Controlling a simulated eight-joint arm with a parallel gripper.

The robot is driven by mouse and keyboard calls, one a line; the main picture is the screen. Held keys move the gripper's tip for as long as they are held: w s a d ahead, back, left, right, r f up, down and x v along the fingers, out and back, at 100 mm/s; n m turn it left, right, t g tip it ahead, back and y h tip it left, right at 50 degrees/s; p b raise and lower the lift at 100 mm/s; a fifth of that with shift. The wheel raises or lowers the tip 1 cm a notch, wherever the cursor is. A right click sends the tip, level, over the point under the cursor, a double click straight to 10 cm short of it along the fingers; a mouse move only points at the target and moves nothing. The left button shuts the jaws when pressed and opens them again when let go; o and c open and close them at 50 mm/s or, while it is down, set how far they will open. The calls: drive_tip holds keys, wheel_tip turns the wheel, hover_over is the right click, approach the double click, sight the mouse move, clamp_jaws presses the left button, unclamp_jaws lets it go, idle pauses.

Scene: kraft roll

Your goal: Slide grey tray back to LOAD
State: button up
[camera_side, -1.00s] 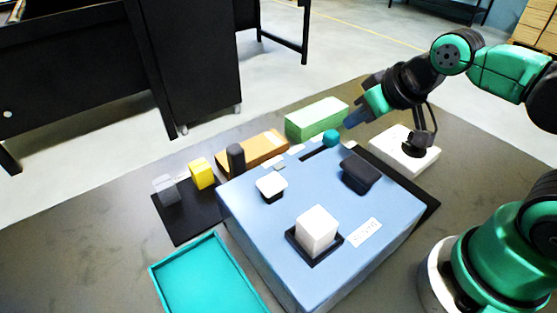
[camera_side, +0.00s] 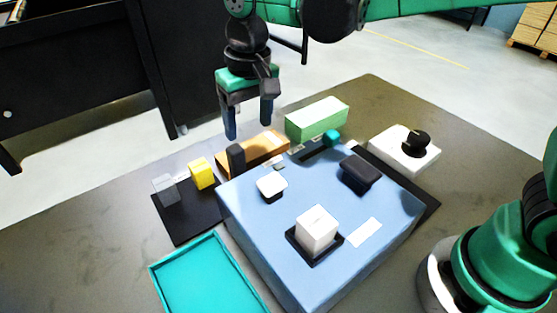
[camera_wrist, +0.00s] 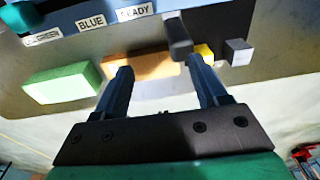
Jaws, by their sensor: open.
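A dark grey-black square tray (camera_side: 298,249) lies on top of the blue box (camera_side: 275,225) near its front, with a white block (camera_side: 318,224) standing on it. A blank-looking white label (camera_side: 364,232) is right of it; I cannot read LOAD anywhere. A dark upright post (camera_side: 236,158) stands at the blue box's far left edge; it also shows in the wrist view (camera_wrist: 178,38). My gripper (camera_side: 249,125) is open and empty, pointing down above the far left side, over the orange block (camera_side: 265,148). Its fingers also show in the wrist view (camera_wrist: 160,72).
On the blue box are a teal knob (camera_side: 332,138) at a slot, a white button (camera_side: 271,187) and a dark block (camera_side: 359,172). Around it are a green block (camera_side: 318,119), yellow block (camera_side: 202,173), grey block (camera_side: 165,187), teal tray (camera_side: 157,275) and white knob box (camera_side: 388,146).

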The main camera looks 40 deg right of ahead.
sight(235, 148)
drive_tip(key=a+f, duration=0.1)
drive_tip(key=a+g, duration=0.1)
drive_tip(key=shift+w+a+f, duration=0.3)
drive_tip(key=shift+w+f, duration=0.05)
drive_tip(key=shift+f, duration=2.75)
clamp_jaws()
